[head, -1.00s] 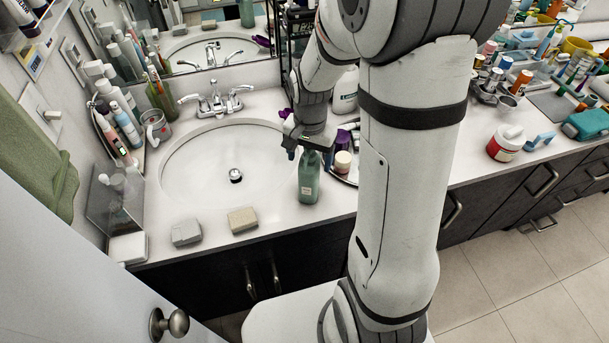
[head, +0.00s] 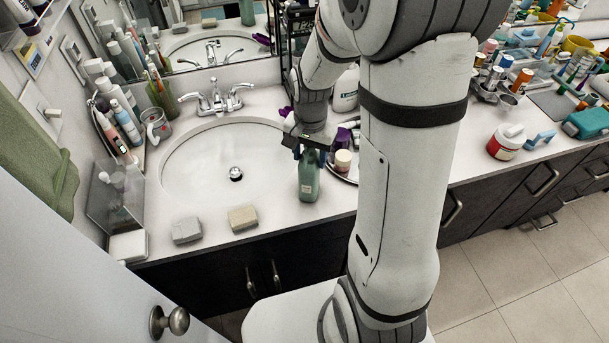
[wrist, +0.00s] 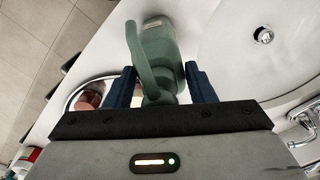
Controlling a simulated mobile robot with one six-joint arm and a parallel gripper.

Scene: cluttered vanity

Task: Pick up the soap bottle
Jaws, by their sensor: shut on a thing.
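The green soap bottle (head: 309,182) stands upright on the white counter at the right front of the sink, with a pale label on its front. In the wrist view its green body and pump top (wrist: 160,62) lie between the two dark blue fingers. My gripper (head: 309,152) comes down on the bottle from above and is shut on its upper part, which the gripper mostly hides in the head view. The fingers also show in the wrist view (wrist: 160,85). I cannot tell any gap between the bottle's base and the counter.
The sink basin (head: 205,165) lies left of the bottle. A round tray (head: 348,174) with a small jar (head: 343,160) is close on its right. Two soap bars (head: 242,217) (head: 186,230) lie near the counter's front edge. A red-and-white tub (head: 506,142) stands farther right.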

